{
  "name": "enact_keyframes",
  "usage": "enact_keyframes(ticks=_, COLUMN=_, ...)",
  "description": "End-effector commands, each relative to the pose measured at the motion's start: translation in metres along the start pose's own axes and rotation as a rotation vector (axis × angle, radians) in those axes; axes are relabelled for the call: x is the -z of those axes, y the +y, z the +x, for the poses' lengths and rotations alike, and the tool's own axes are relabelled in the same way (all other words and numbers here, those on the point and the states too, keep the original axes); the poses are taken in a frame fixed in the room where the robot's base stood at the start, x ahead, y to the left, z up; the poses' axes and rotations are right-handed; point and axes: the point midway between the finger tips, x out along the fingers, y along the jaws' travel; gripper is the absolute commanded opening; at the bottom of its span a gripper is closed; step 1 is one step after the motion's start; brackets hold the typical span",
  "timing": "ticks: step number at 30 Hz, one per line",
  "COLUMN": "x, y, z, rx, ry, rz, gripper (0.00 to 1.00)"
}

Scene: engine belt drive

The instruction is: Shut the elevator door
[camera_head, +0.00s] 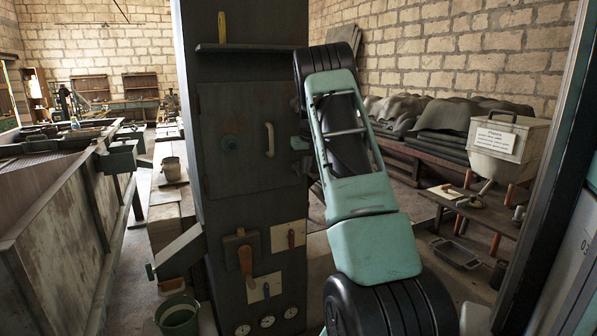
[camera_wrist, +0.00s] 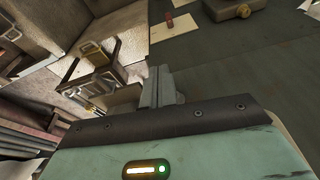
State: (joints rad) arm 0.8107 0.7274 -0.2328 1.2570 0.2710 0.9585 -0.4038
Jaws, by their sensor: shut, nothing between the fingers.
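The elevator is a tall dark column in the head view, and its door (camera_head: 225,115) is a dark rectangular panel on the front face. My arm bends over to the right of the column, and my gripper is mostly hidden there. In the wrist view my gripper (camera_wrist: 162,88) has its fingers together and empty, beside a dark green surface.
Below the door are a wooden-handled lever (camera_head: 245,262), a plate with a red knob (camera_head: 288,236) and several gauges. A green bucket (camera_head: 178,316) stands lower left. A low table (camera_head: 475,210) with tools and a pale hopper (camera_head: 505,145) are at right. Workbenches line the left.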

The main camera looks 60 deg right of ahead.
Motion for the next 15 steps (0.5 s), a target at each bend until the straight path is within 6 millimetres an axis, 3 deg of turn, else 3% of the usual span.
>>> enact_keyframes(ticks=15, x=-0.001, y=0.004, z=-0.077, rx=-0.003, ry=0.002, rz=0.001, gripper=0.00)
